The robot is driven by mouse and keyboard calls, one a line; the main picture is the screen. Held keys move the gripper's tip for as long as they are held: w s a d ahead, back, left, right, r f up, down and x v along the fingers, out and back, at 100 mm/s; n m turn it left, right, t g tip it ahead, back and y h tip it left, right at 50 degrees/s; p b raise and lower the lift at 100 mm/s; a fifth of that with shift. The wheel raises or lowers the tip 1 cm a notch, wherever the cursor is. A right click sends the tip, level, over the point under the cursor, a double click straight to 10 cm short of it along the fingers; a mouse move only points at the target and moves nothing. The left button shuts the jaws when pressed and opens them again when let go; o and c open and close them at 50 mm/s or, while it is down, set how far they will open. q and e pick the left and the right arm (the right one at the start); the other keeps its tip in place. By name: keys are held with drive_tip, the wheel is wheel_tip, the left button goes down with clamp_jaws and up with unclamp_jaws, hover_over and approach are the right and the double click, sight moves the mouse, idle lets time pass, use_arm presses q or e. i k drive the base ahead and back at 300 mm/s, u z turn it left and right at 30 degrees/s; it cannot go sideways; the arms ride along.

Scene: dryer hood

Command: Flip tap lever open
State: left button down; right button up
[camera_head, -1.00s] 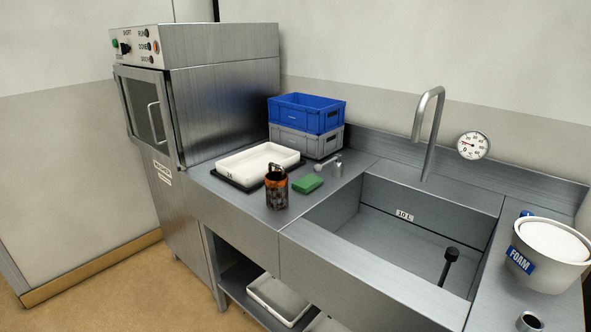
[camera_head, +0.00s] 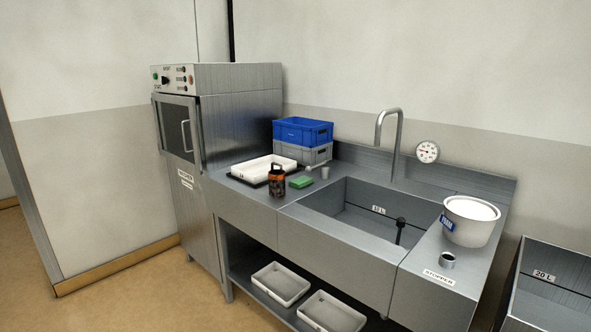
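The tap spout (camera_head: 397,140) is a tall bent metal pipe standing at the back edge of the sink (camera_head: 345,222). A small metal fitting (camera_head: 325,173) with a short arm pointing left stands on the counter left of the sink. It looks like the tap lever, but it is too small to tell its position surely. No water shows at the spout. Neither of my grippers is in view.
Stacked blue (camera_head: 302,131) and grey crates stand behind. A 20 L basin (camera_head: 548,285) is at far right. Floor at left is clear.

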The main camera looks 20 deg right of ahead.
sight(308, 169)
drive_tip(key=u, duration=0.35)
drive_tip(key=i, duration=2.7)
drive_tip(key=z, duration=1.75)
drive_tip(key=i, duration=0.85)
drive_tip(key=z, duration=0.8)
